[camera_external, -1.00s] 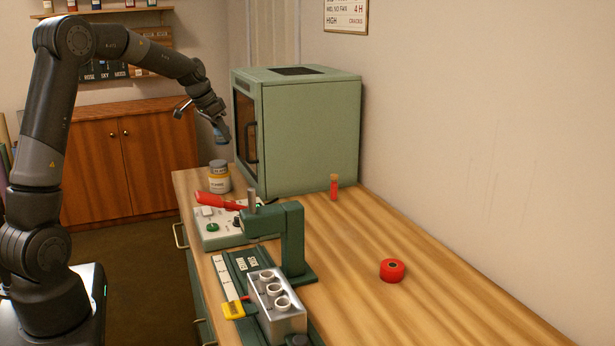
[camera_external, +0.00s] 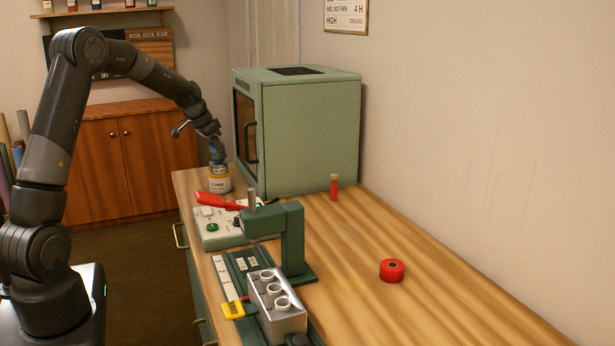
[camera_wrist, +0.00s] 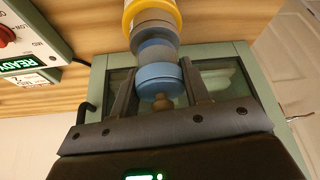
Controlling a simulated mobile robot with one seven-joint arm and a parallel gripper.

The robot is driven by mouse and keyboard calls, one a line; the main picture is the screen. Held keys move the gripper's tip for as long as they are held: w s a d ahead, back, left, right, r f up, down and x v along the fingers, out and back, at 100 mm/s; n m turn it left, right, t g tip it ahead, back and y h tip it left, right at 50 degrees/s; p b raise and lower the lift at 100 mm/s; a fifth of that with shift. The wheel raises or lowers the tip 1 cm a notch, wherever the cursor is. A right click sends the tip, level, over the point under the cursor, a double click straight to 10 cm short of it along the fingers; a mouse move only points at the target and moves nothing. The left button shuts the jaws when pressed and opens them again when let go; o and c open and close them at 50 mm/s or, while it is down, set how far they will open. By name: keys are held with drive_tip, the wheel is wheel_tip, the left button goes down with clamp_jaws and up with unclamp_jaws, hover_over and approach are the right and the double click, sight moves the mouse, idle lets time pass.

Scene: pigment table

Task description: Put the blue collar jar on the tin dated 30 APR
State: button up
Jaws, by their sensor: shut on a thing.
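My gripper (camera_external: 215,150) points down at the far left end of the table, shut on a small blue jar (camera_wrist: 158,76). In the wrist view the jar sits between the two fingers, with a brown knob at its near end. Directly below it stands an upright stack: a grey piece (camera_wrist: 153,30) on a yellow-banded container (camera_external: 220,183) with a pale label. The jar is lined up with the stack and looks in contact or nearly so; I cannot tell which. Print on the stack is too small to read, so no date shows.
A green cabinet oven (camera_external: 310,130) stands close right of the stack. A control panel with a red handle (camera_external: 215,199), a green stand (camera_external: 292,240) and a metal block with white cups (camera_external: 275,300) are nearer. A red-filled vial (camera_external: 334,188) and red roll (camera_external: 392,270) stand right.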

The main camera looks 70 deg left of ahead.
drive_tip(key=shift+f, duration=0.15)
drive_tip(key=o, duration=1)
drive_tip(key=shift+o, duration=0.2)
drive_tip(key=v, duration=1.2)
